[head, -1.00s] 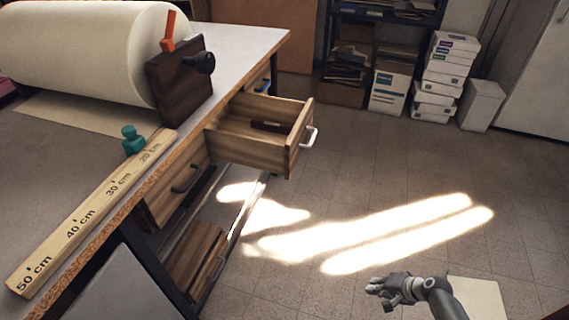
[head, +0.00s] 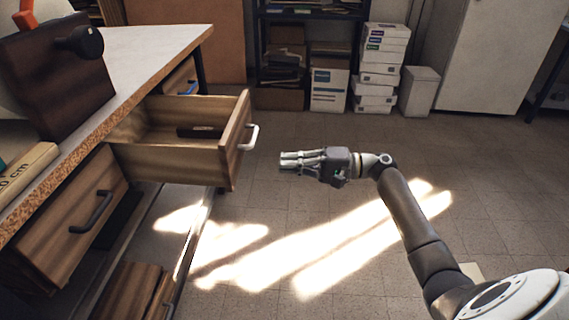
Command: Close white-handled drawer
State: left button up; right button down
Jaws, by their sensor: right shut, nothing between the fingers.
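The white-handled drawer (head: 178,164) stands open, pulled out to the right from under the workbench. Its white handle (head: 249,137) is on its front panel. A dark flat object (head: 200,131) lies inside the drawer. My right gripper (head: 283,161) is shut and empty. It points left toward the drawer front, a little to the right of the handle, with a gap between them. My left gripper is not in view.
The workbench (head: 150,48) has a dark block with a knob (head: 62,75) on it. A black-handled drawer (head: 75,215) is shut at the lower left. Paper boxes (head: 380,70), shelves and a white bin (head: 418,90) stand at the back. The floor right of the drawer is clear.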

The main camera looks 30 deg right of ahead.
aim_at(235, 160)
jog(key=x, duration=0.9)
jog(key=shift+w+a, duration=0.3)
jog(key=shift+w+a+f+b, duration=0.1)
jog(key=shift+w+a+b, duration=0.2)
jog(key=shift+a, duration=0.15)
